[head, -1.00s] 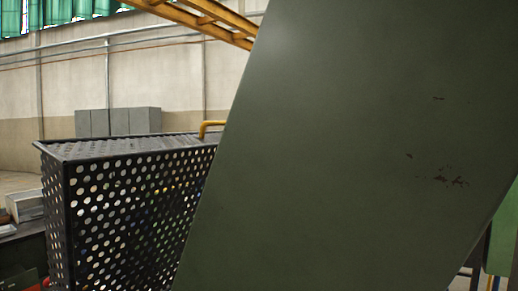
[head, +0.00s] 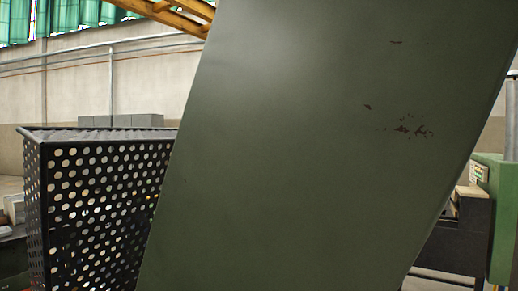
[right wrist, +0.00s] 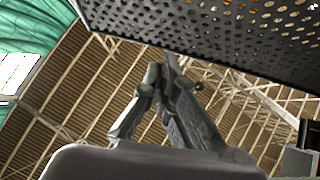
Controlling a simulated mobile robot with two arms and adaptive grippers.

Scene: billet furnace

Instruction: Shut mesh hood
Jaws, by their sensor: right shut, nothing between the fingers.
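The mesh hood is a black box of perforated sheet (head: 95,200) at the left of the head view. Its right part is hidden behind a large dark green panel. From this view I cannot tell whether the hood is open or shut. In the right wrist view, perforated dark sheet (right wrist: 215,28) with a solid edge spans the top right. My right gripper (right wrist: 170,62) is shut and empty, with its fingertips close to that edge. I cannot tell whether they touch it. Neither gripper shows in the head view.
The scratched green panel (head: 310,150) fills the middle of the head view and blocks much of the scene. Green and black machine parts (head: 485,215) stand at the right. Grey boxes (head: 120,121) are by the far wall. A yellow beam (head: 165,12) is overhead.

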